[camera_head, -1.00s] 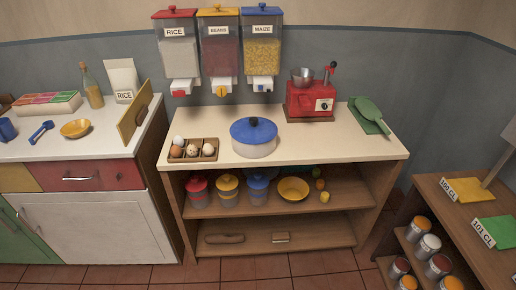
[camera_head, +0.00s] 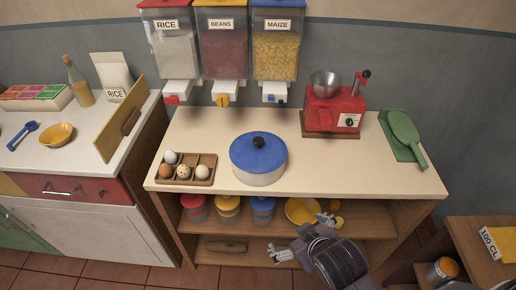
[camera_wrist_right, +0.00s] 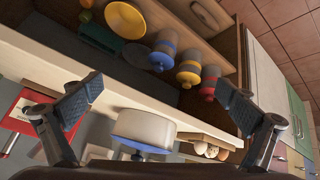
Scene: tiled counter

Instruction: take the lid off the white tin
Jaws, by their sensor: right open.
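The white tin (camera_head: 262,179) stands upright on the counter, with a blue lid (camera_head: 258,150) and dark knob on top. In the right wrist view the tin's white side (camera_wrist_right: 145,127) shows inverted, with its blue lid (camera_wrist_right: 147,147) below it. The lid sits on the tin. My right gripper (camera_head: 298,238) is in front of the counter's front edge, in front of the shelves and apart from the tin. Its two fingers (camera_wrist_right: 158,90) are spread wide with nothing between them. My left gripper is not in view.
An egg tray (camera_head: 186,180) stands left of the tin. A red machine with a metal bowl (camera_head: 332,110) and a green board (camera_head: 400,137) are to the right. Dispensers (camera_head: 222,45) hang behind. Bare counter (camera_head: 345,170) lies right of the tin.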

